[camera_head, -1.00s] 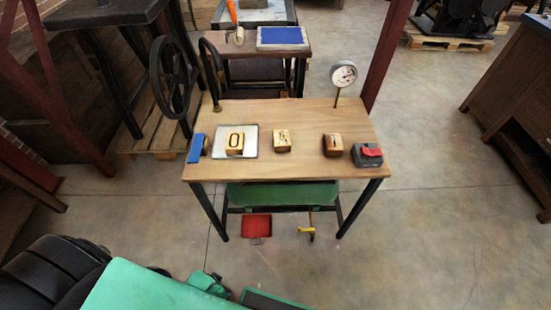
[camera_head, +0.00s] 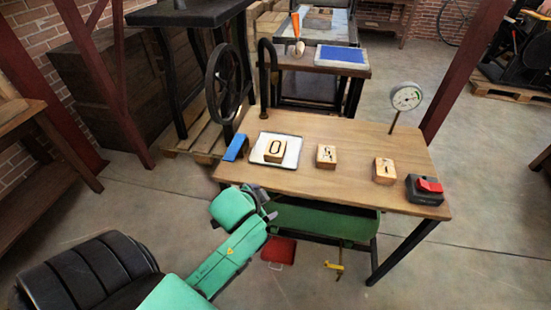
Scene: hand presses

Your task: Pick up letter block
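Three wooden letter blocks stand apart on the wooden table (camera_head: 340,190). One block marked like an O or 0 (camera_head: 275,150) rests on a white tray (camera_head: 293,158) at the table's left. A middle block marked like a 5 or S (camera_head: 326,157) and a right block with a thin mark (camera_head: 384,171) stand on bare wood. My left gripper (camera_head: 268,205), on a green arm, is near the table's front left edge, short of the blocks. Its small fingers look apart, with nothing between them. My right gripper is out of view.
A blue block (camera_head: 236,147) lies left of the tray. A dark box with a red top (camera_head: 427,189) sits at the right end. A dial gauge (camera_head: 406,98) stands behind the table. A dark bent post (camera_head: 264,75) rises at the back left. Bare wood separates the blocks.

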